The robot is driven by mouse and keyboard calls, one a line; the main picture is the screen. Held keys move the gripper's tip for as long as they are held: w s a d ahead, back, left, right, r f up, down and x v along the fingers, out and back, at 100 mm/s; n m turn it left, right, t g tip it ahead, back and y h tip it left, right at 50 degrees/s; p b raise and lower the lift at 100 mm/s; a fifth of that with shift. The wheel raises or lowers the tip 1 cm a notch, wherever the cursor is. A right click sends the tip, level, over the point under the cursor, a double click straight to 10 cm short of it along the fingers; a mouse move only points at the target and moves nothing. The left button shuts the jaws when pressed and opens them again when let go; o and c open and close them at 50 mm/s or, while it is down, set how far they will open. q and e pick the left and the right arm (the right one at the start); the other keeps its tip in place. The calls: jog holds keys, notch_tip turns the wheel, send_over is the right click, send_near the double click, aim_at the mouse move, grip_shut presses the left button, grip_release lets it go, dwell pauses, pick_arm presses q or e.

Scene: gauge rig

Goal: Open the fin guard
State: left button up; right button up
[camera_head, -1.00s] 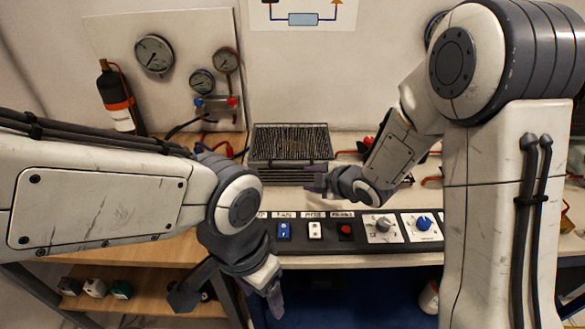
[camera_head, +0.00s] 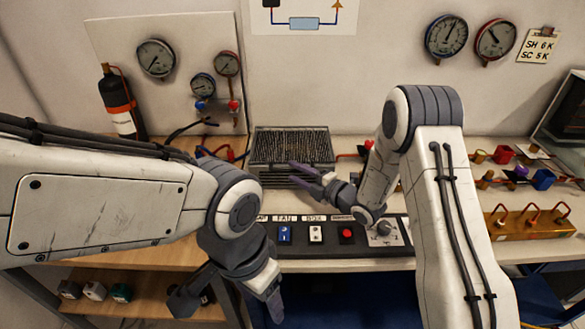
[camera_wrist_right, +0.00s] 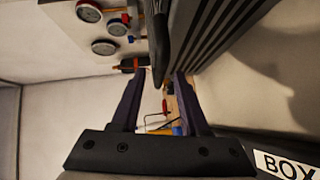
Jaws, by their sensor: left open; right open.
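The fin guard (camera_head: 291,144) is a dark mesh lid lying flat over a finned metal block (camera_head: 285,175) at the back middle of the bench; it looks shut. My right gripper (camera_head: 297,173) is open and empty at the front right of the block, with its purple fingers pointing left. In the right wrist view, my right gripper (camera_wrist_right: 158,92) has its fingers spread, and a dark bar (camera_wrist_right: 158,45) shows just past and between the fingertips; I cannot tell whether it is touched. My left gripper (camera_head: 273,300) is open, hanging below the bench's front edge.
A control panel (camera_head: 300,249) with switches and knobs runs along the front edge. Gauges stand on a board (camera_head: 110,50) behind left, beside a black bottle (camera_head: 121,105). Valves and a brass manifold (camera_head: 530,222) lie at right. A shelf (camera_head: 140,300) holds small parts below left.

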jog(key=shift+x, duration=1.05)
jog(key=shift+c, duration=0.3)
grip_shut()
dwell(0.4)
